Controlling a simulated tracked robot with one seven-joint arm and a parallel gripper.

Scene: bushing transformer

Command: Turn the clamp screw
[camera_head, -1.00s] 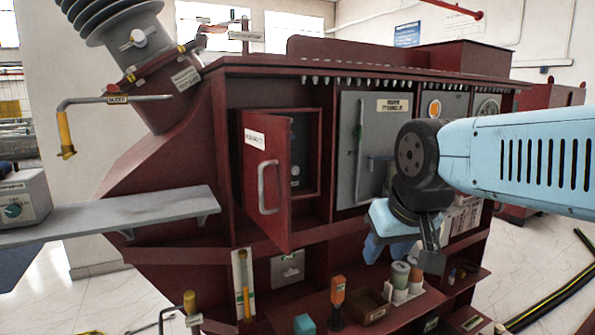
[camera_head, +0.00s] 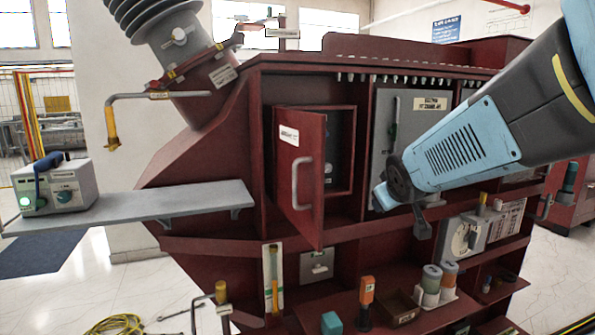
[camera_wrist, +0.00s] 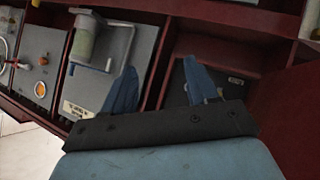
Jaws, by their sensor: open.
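A tilted grey ribbed bushing (camera_head: 150,18) rises from the dark red transformer body (camera_head: 190,165) in the head view. A clamp collar (camera_head: 190,71) with yellow marks circles its base, and a small arm with reddish parts (camera_head: 237,38) stands beside it. I cannot tell for sure which part is the clamp screw. My gripper is in front of the cabinet, well right of the bushing; its fingers are mostly hidden behind my arm in the head view. In the wrist view my gripper (camera_wrist: 160,72) has two blue fingers, spread and empty, in front of the cabinet panels.
A red door (camera_head: 300,178) stands open, left of a grey door (camera_head: 405,112). A grey shelf (camera_head: 170,205) juts left with a control box (camera_head: 55,188) on it. Several small items stand on the lower ledge.

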